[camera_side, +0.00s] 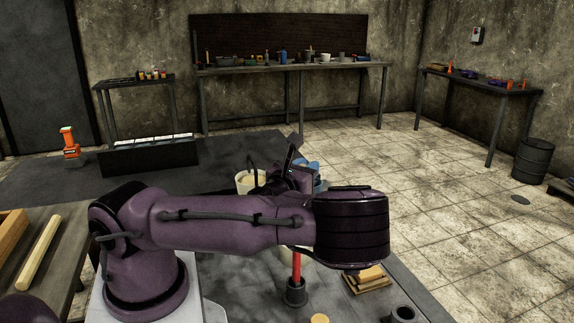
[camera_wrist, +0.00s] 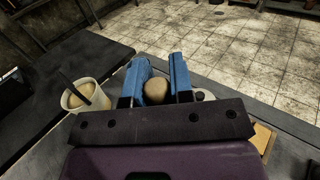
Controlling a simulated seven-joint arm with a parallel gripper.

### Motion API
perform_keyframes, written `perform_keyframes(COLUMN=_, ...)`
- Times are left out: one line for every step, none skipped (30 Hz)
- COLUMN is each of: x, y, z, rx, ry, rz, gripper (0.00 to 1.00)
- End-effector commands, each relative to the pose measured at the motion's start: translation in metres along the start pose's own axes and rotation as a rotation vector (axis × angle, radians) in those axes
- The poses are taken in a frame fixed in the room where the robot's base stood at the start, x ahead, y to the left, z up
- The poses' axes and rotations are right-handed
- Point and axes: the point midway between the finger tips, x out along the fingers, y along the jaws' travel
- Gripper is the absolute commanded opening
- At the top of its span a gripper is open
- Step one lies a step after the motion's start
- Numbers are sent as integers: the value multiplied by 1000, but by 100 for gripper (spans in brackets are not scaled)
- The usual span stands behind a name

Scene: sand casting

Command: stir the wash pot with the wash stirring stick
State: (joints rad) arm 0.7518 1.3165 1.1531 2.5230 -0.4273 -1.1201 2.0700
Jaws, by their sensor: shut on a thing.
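In the wrist view, my gripper (camera_wrist: 157,72) has its two blue fingers closed on a tan, rounded piece (camera_wrist: 156,91). It looks like the end of a wooden stick seen end-on; its lower part is hidden. A pale pot (camera_wrist: 73,101) with cream-coloured contents is left of the fingers, apart from them, with a dark stick or handle leaning in it. It looks like the wash pot, and it also shows in the side view (camera_side: 243,186), partly behind my arm. There the blue fingers (camera_side: 310,170) show just right of it, and the held piece is hidden.
A wooden rod (camera_side: 38,254) lies on the left bench. Back benches stand well away.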

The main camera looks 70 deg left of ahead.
Motion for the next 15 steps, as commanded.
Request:
perform_keyframes(x=-3, y=-1, z=-2, rx=-6, ry=2, rz=23, gripper=0)
perform_keyframes(x=-3, y=3, z=-3, rx=-3, ry=1, rz=46, gripper=0)
perform_keyframes(x=-4, y=7, z=-5, rx=-1, ry=1, rz=67, gripper=0)
perform_keyframes(x=-4, y=9, z=-6, rx=0, ry=1, rz=79, gripper=0)
perform_keyframes(x=-4, y=11, z=-7, rx=0, ry=1, rz=88, gripper=0)
perform_keyframes(x=-4, y=12, z=-8, rx=1, ry=-1, rz=94, gripper=0)
perform_keyframes(x=-4, y=12, z=-9, rx=2, ry=-1, rz=94, gripper=0)
perform_keyframes(x=-4, y=12, z=-10, rx=2, ry=0, rz=93, gripper=0)
perform_keyframes(x=-4, y=12, z=-13, rx=3, ry=0, rz=92, gripper=0)
perform_keyframes(x=-4, y=12, z=-14, rx=4, ry=0, rz=92, gripper=0)
perform_keyframes(x=-4, y=12, z=-16, rx=4, ry=0, rz=92, gripper=0)
perform_keyframes(x=-4, y=12, z=-19, rx=4, ry=0, rz=93, gripper=0)
perform_keyframes(x=-4, y=12, z=-22, rx=3, ry=1, rz=93, gripper=0)
perform_keyframes(x=-4, y=12, z=-24, rx=3, ry=1, rz=93, gripper=0)
perform_keyframes(x=-4, y=12, z=-27, rx=3, ry=0, rz=93, gripper=0)
